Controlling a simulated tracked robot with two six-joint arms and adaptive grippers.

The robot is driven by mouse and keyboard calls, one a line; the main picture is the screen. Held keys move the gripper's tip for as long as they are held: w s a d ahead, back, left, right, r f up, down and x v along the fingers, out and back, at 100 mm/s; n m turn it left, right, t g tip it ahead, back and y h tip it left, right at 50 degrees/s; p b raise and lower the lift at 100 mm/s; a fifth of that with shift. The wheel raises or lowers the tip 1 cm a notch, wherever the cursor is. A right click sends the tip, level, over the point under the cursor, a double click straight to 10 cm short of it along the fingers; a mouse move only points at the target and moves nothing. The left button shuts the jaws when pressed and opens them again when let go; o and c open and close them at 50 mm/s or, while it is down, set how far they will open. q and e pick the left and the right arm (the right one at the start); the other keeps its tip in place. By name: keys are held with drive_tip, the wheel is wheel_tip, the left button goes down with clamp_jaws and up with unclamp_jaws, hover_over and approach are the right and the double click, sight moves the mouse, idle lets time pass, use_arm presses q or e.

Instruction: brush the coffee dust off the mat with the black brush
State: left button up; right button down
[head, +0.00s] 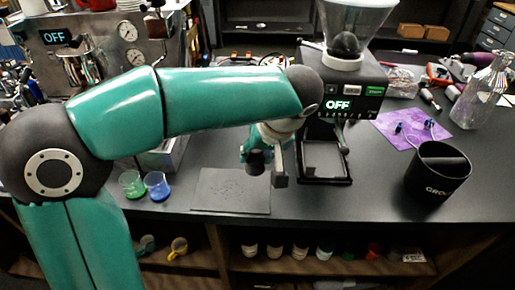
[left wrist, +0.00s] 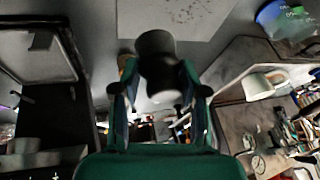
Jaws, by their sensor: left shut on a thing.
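The mat (head: 222,197) is a dark square flat on the counter, with fine dark specks of coffee dust (head: 232,186) on it. In the left wrist view the speckled mat (left wrist: 200,22) shows at the top. My left gripper (head: 260,146) hangs above the mat's back right part. In the left wrist view its fingers (left wrist: 158,92) are shut on the black brush (left wrist: 155,50), a dark round piece. The brush (head: 256,162) points down toward the mat; I cannot tell if it touches. Its bristles are hidden. My right gripper is in neither view.
The grinder (head: 341,95) stands close to the right, its display reading OFF. Green (head: 132,184) and blue (head: 157,186) cups stand left of the mat, before the espresso machine (head: 125,50). A black bin (head: 437,175) and purple cloth (head: 398,128) are right. The counter front-right is clear.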

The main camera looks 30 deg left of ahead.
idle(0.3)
use_arm(q)
drive_tip(key=shift+w+r+p, duration=0.15)
drive_tip(key=shift+p, duration=0.15)
drive_tip(key=w+d+f+m+t+h+p, duration=0.1)
drive_tip(key=w+d+m+p, duration=0.4)
drive_tip(key=p, duration=0.8)
drive_tip(key=shift+w+d+f+m+t+h, duration=0.35)
drive_tip(key=shift+w+m+t+h, duration=0.3)
drive_tip(key=shift+m, duration=0.45)
drive_tip(key=shift+s+y, duration=0.1)
drive_tip(key=shift+y, duration=0.15)
drive_tip(key=shift+a+f, duration=0.1)
drive_tip(key=shift+a, duration=0.05)
